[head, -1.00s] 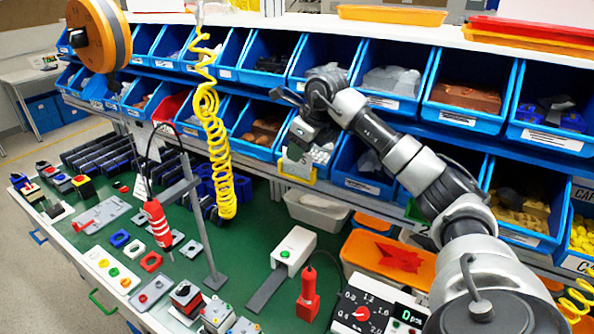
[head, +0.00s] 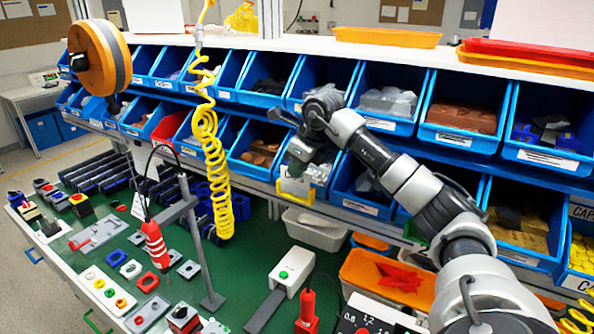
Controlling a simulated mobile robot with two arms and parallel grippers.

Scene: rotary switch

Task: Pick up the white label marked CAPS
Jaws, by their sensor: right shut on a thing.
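My right gripper (head: 297,168) is at the lower row of blue bins, in front of a bin with pale small parts. It points down and is shut on a small white label (head: 293,186) with yellow along its edges. The label hangs at the front of that bin; I cannot read its text or tell whether it is clear of the bin. The gripper's fingertips are partly hidden. Another white label (head: 582,211), with lettering that starts CAP, is on the bins at the far right. My left gripper is not in view.
A yellow coiled hose (head: 212,150) hangs left of my right gripper. Below are a white bin (head: 313,230), an orange bin (head: 365,278) and a white box with a green button (head: 297,265). The green bench (head: 240,255) holds many switch parts on the left.

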